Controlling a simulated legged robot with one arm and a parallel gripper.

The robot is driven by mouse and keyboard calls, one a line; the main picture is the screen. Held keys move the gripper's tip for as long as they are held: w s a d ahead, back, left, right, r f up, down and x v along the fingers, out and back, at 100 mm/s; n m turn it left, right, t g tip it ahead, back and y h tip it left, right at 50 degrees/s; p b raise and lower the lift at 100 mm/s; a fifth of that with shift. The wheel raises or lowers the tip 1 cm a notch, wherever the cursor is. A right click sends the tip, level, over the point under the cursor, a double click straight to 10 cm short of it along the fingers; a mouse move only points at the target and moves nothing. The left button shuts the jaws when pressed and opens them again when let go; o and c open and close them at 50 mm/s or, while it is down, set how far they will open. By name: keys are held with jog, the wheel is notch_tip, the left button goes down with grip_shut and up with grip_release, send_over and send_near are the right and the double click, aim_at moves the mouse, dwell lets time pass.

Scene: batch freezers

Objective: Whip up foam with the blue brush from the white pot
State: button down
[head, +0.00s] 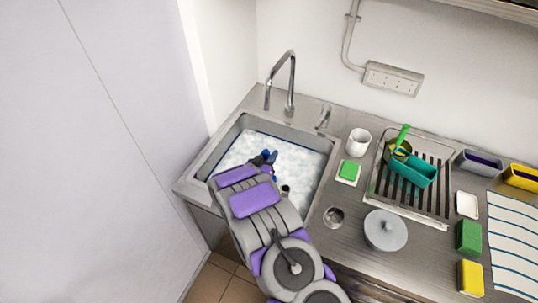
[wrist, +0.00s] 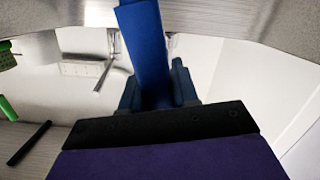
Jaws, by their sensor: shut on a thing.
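My gripper (head: 268,160) is over the sink, low near the foam, in the head view. The wrist view shows its jaws (wrist: 158,88) shut on the blue brush (wrist: 146,45), whose blue handle runs up out of the picture. In the head view only a small dark-blue part shows at the gripper, and my arm hides the rest. The bristles are not clearly seen. White foam with bluish patches (head: 240,150) fills the sink basin (head: 318,190). A white pot (head: 359,142) stands on the counter just right of the sink and looks empty of any brush.
A faucet (head: 290,85) rises behind the sink. Right of it are a green sponge on a white dish (head: 348,172), a lidded grey pot (head: 385,230), and a drying rack (head: 440,205) holding a teal container (head: 413,170). Sponges and a striped cloth (head: 512,240) lie farther right. A wall closes the left.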

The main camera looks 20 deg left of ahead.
jog(key=w+a+r+p, duration=0.2)
jog(key=r+p, duration=0.4)
jog(key=r, duration=0.7)
jog(key=shift+w+a+p, duration=0.15)
jog(key=shift+a+p, duration=0.2)
jog(key=shift+a, duration=0.3)
dwell(0.3)
jog(key=shift+r, duration=0.1)
dwell(0.7)
